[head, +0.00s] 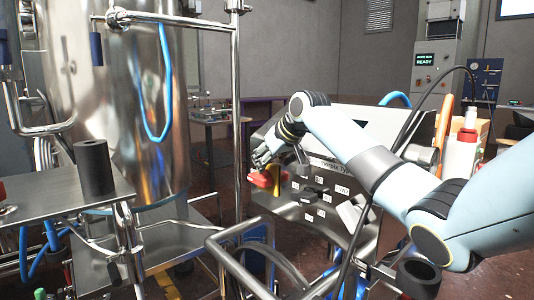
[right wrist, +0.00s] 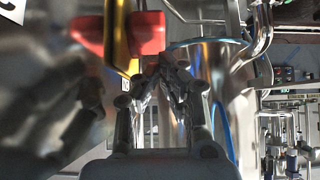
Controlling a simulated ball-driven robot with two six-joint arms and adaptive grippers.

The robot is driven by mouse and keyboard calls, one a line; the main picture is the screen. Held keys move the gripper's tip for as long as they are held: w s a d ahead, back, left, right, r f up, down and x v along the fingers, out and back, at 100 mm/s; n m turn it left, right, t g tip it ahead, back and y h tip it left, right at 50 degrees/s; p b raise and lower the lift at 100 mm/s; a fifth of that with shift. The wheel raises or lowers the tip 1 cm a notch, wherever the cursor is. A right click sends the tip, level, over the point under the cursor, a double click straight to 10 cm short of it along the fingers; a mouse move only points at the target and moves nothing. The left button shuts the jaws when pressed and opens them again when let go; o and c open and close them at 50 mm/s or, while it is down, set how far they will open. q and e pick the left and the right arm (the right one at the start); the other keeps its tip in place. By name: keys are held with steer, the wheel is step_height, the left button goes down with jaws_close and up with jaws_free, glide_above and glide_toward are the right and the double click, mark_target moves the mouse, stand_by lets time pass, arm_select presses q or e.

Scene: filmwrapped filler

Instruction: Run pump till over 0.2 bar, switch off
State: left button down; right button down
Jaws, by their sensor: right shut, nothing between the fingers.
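The metal control panel (head: 325,215) stands right of centre in the head view, with several dark knobs or switches and white labels on its sloping face. A red switch handle (head: 264,179) on a yellow plate (head: 277,190) sits at its left edge. My right gripper (head: 262,158) is shut and empty, just above the red handle; I cannot tell if they touch. In the right wrist view, the red handle (right wrist: 148,33) and yellow plate (right wrist: 119,38) are just beyond the closed fingertips (right wrist: 165,75). No pressure reading is legible. My left gripper is out of view.
A large steel tank (head: 110,100) with a blue hose stands left. A steel side table (head: 60,190) carries a black cylinder (head: 95,168). Metal tube rails (head: 240,232) cross in front of the panel. A wall cabinet display (head: 425,60) reads READY.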

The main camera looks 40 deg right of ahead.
steer(key=shift+f, duration=0.65)
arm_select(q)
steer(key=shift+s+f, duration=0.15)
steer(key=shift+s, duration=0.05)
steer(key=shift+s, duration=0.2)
arm_select(e)
steer(key=shift+s+f+t, duration=0.2)
steer(key=shift+t, duration=0.1)
steer(key=shift+s+t+p, duration=0.2)
steer(key=shift+t+p, duration=0.1)
steer(key=shift+t, duration=0.1)
steer(key=shift+s+r+p, duration=0.15)
steer(key=shift+p, duration=0.5)
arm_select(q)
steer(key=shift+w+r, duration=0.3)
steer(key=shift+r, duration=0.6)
arm_select(e)
steer(key=shift+f, duration=0.3)
